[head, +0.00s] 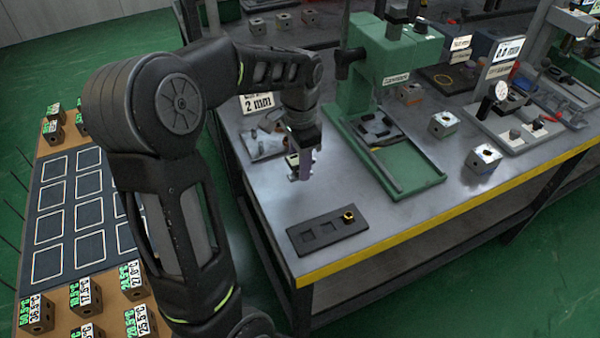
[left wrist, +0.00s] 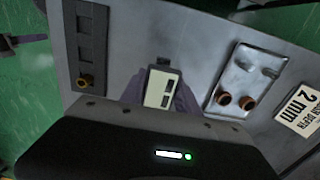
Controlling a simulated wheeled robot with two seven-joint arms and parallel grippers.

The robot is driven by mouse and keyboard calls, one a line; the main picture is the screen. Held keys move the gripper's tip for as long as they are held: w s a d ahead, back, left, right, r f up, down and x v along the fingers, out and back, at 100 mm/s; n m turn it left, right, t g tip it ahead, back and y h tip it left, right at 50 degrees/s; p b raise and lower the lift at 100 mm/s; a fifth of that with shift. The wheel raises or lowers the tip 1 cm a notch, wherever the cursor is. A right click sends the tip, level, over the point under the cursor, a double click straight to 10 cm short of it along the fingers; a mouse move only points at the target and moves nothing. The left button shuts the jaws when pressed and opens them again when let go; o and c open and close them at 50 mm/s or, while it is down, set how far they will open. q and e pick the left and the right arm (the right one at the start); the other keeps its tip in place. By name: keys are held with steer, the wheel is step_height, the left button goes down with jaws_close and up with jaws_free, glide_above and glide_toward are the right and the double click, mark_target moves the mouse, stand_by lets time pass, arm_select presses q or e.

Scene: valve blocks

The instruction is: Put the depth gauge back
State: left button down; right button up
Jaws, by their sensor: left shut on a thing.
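My left gripper (head: 303,172) hangs over the grey bench, behind the dark slotted holder. Its purple fingers (left wrist: 160,98) are shut on a small pale block-like thing with dark marks and a dark top, which I take as the depth gauge (left wrist: 158,88). In the head view only a pale edge of the gauge (head: 292,160) shows beside the fingers. The dark slotted holder (head: 310,247) lies near the bench's front edge, with a brass hex piece (head: 348,215) at its right end; the holder (left wrist: 93,20) is also at upper left in the wrist view. My right gripper is out of view.
A grey tray (left wrist: 222,98) with two brown round parts lies by a "2 mm" sign (left wrist: 298,108). A green press (head: 385,60) stands right of my gripper. Metal blocks (head: 484,158) sit farther right. The bench (head: 400,225) is clear between holder and press.

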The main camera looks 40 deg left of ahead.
arm_select(q)
steer(key=shift+f, duration=1.85)
steer(key=shift+f, duration=0.2)
steer(key=c, duration=0.9)
jaws_free()
steer(key=shift+r, duration=0.15)
step_height(320, 180, up, 12)
steer(key=shift+r, duration=0.1)
